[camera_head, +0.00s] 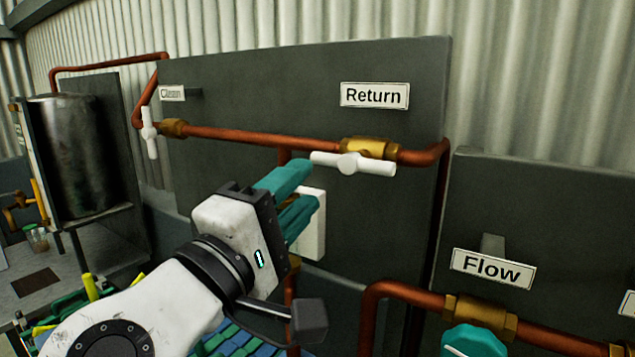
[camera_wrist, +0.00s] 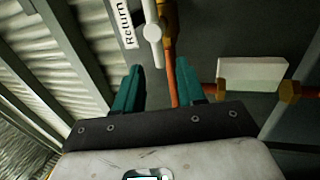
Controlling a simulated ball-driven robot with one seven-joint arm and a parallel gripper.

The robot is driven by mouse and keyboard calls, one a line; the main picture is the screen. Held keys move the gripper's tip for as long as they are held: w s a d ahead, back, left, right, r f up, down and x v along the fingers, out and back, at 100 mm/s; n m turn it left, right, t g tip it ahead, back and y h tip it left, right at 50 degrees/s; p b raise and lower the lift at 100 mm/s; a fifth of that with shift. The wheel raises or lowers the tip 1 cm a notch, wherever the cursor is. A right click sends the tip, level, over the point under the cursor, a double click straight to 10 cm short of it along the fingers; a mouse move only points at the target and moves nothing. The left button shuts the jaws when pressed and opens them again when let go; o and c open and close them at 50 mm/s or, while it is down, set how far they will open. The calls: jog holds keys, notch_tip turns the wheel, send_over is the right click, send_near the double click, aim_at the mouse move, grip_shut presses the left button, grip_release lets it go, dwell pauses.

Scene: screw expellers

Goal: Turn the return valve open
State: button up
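The return valve's white handle (camera_head: 353,164) lies roughly along the copper pipe, slightly tilted, in front of a brass valve body (camera_head: 370,148). A white "Return" label (camera_head: 375,95) is above it on a dark panel. My gripper (camera_head: 300,190) is below and left of the handle, with its teal fingers pointing up toward it. In the wrist view the fingers (camera_wrist: 158,85) stand apart with nothing between them. The white handle (camera_wrist: 152,32) shows beyond the fingertips, between their lines, with the label (camera_wrist: 127,22) to its left. The gripper is apart from the handle.
A white box (camera_head: 312,225) is on the panel behind my gripper. Another white handle (camera_head: 149,132) stands upright on the left. Copper pipe (camera_head: 260,138) crosses the panel. A "Flow" label (camera_head: 493,268) and teal knob (camera_head: 472,342) are at the lower right. A metal tank (camera_head: 75,155) stands left.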

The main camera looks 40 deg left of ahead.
jog(key=v, duration=0.3)
dwell(0.8)
